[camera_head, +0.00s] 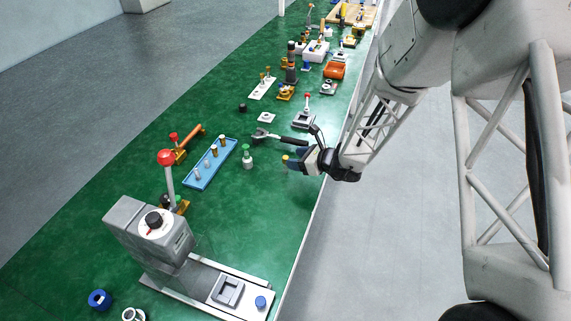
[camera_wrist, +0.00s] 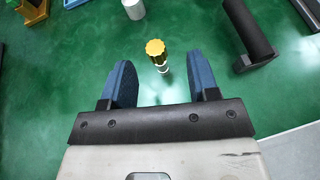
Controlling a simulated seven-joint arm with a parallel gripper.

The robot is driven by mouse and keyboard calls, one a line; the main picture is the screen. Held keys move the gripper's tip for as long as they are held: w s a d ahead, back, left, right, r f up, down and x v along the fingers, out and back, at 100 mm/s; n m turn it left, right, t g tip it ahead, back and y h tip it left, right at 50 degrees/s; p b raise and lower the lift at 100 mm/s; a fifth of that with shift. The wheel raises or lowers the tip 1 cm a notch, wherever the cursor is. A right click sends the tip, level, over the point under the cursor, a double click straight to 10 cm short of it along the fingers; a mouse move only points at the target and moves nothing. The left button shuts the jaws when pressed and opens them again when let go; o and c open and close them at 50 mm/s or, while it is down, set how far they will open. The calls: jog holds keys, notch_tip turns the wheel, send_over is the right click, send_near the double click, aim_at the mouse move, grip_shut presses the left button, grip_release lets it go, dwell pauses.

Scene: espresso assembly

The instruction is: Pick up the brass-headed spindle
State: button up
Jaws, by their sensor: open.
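The brass-headed spindle (camera_wrist: 155,48) stands on the green table in the wrist view, with a ribbed gold head and a pale shaft below it. In the head view its yellow head (camera_head: 285,157) shows beside my fingers, and the rest is hard to make out. My gripper (camera_wrist: 160,75) is open and empty, with one blue finger on each side of the spindle in the picture. A gap shows between the spindle and each finger. In the head view my gripper (camera_head: 294,160) is low over the table's right edge.
A black-handled tool (camera_head: 279,138) lies just beyond my gripper, its handle (camera_wrist: 247,28) at right in the wrist view. A white-and-green piece (camera_head: 247,158) and a blue tray (camera_head: 199,177) with several pegs stand left. A grey press (camera_head: 150,230) stands in front.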

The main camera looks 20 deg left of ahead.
jog(key=shift+a+f, duration=0.25)
jog(key=shift+a, duration=0.3)
jog(key=shift+a, duration=0.15)
jog(key=shift+x, duration=2.5)
jog(key=shift+s, duration=0.1)
jog(key=c, duration=1)
jog(key=shift+r, duration=0.1)
